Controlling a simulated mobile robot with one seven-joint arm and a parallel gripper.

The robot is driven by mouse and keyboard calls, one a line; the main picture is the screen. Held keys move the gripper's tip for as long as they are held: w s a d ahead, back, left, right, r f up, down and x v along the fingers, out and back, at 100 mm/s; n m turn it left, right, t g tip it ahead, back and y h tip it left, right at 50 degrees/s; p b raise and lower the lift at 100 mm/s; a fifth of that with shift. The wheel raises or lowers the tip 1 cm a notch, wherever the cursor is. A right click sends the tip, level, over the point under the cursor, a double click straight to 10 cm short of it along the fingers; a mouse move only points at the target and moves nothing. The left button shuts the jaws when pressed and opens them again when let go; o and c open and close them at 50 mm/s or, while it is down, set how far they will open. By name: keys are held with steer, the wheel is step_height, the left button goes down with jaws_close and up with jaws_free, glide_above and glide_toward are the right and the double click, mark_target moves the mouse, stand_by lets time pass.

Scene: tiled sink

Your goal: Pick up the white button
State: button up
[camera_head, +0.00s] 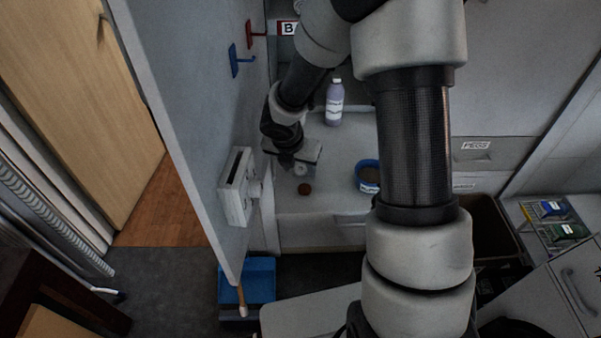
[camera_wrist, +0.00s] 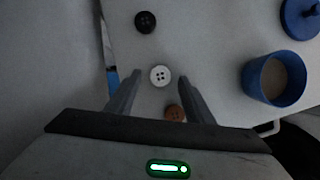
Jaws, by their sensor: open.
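The white button (camera_wrist: 160,75) is round with several holes and lies on the pale counter. In the wrist view it shows between the tips of my gripper (camera_wrist: 160,77), with a gap on each side. My gripper is open and empty, pointing at the counter; whether its tips are down at the button's height I cannot tell. A brown button (camera_wrist: 175,112) and a black button (camera_wrist: 145,22) lie on either side of the white one.
A blue cup (camera_wrist: 274,88) with brownish contents stands to the right, and a blue object (camera_wrist: 301,17) lies beyond it. A lilac bottle (camera_head: 335,104) stands farther back. A wall panel with a white box (camera_head: 237,187) is close on the left.

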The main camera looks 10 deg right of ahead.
steer(key=shift+c, duration=0.5)
steer(key=c, duration=1)
